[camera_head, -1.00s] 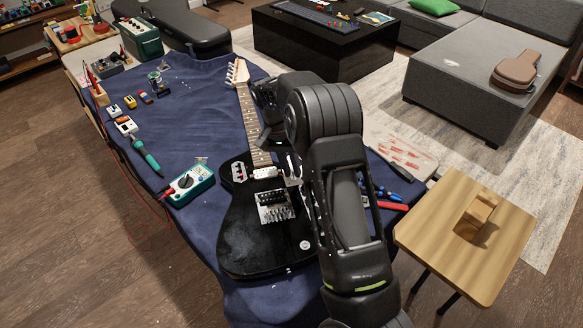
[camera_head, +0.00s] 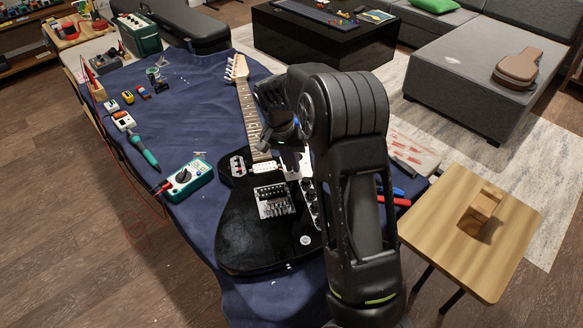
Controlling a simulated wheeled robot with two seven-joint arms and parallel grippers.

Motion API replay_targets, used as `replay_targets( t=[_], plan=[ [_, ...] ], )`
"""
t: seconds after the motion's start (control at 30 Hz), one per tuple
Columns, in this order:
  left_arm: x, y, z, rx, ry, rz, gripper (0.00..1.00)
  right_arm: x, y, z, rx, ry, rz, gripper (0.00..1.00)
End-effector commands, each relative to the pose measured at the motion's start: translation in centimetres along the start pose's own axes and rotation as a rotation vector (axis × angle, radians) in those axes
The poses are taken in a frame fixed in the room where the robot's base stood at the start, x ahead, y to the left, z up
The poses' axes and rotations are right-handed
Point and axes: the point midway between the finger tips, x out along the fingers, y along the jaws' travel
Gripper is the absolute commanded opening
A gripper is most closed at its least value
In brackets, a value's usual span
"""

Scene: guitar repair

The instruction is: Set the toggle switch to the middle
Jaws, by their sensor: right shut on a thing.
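The black electric guitar (camera_head: 240,235) lies on the blue cloth with its neck pointing away. My right gripper (camera_head: 291,168) reaches down to the guitar body, beside the white pickup (camera_head: 265,168) at the neck end. It is shut, and its fingers cover the spot where it holds the toggle switch, so the switch lever and its position are hidden. A row of knobs (camera_head: 311,200) runs down the body's right side, partly behind my right arm. My left gripper is not in view.
A green multimeter (camera_head: 187,179) lies left of the guitar. Red and blue pliers (camera_head: 395,199) lie to the right, partly behind my arm. A wooden stool (camera_head: 455,240) stands at the right. Small parts sit on the far left cloth (camera_head: 205,100).

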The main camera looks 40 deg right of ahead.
Motion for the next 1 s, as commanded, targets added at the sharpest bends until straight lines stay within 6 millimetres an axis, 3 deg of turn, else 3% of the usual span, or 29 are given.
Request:
replay_targets(
  t=[0.03, 0.2, 0.63, 0.67, 0.8, 0.9, 1.0],
  plan=[
    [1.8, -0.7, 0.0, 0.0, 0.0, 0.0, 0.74, 0.6, -0.1, 0.2, 0.007, 0.044, -0.031, 0.0],
    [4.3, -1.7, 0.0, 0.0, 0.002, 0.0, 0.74, 0.5, 0.2, 0.6, 0.035, 0.166, -0.108, 0.0],
    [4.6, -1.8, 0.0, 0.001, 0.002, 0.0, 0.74, -0.1, 0.4, 0.6, 0.05, 0.216, -0.14, 0.0],
    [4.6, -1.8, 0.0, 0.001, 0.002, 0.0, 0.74, -0.1, 0.4, 0.6, 0.05, 0.216, -0.14, 0.1],
    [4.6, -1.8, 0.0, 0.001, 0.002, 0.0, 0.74, -0.1, 0.4, 0.6, 0.05, 0.214, -0.139, 0.22],
    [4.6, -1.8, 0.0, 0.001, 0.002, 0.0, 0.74, 0.0, 0.4, 0.7, 0.05, 0.213, -0.138, 0.3],
    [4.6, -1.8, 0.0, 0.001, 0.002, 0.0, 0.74, 0.0, 0.4, 0.7, 0.05, 0.212, -0.138, 0.3]
  ],
)
